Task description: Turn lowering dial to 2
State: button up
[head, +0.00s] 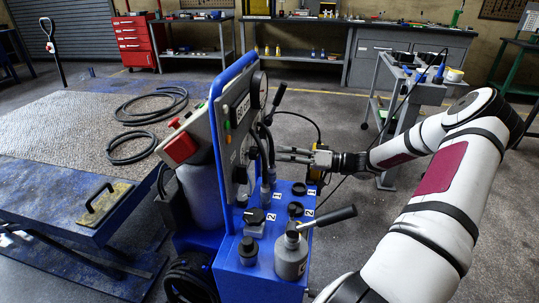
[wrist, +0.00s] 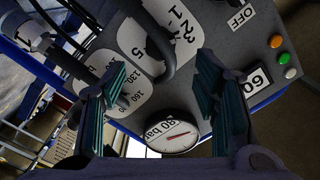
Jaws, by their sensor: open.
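The blue trolley jack unit (head: 232,250) stands in the middle of the head view, its grey control panel (head: 235,125) seen nearly edge-on. My gripper (head: 280,154) is at the panel's right side, fingers pointing left toward it. In the wrist view my gripper (wrist: 165,92) is open, with teal pads apart and nothing clearly between them. A white scale plate (wrist: 184,28) with numbers including 1 and 2 is beyond the fingers.
A round gauge (wrist: 172,133) sits low between the fingers. Orange (wrist: 276,42) and green (wrist: 289,73) buttons are at the right. A red button (head: 180,147) and black lever (head: 332,215) stick out from the unit. A grey cart (head: 405,90) stands behind my arm.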

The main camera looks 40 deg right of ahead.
jog(key=shift+v, duration=1.3)
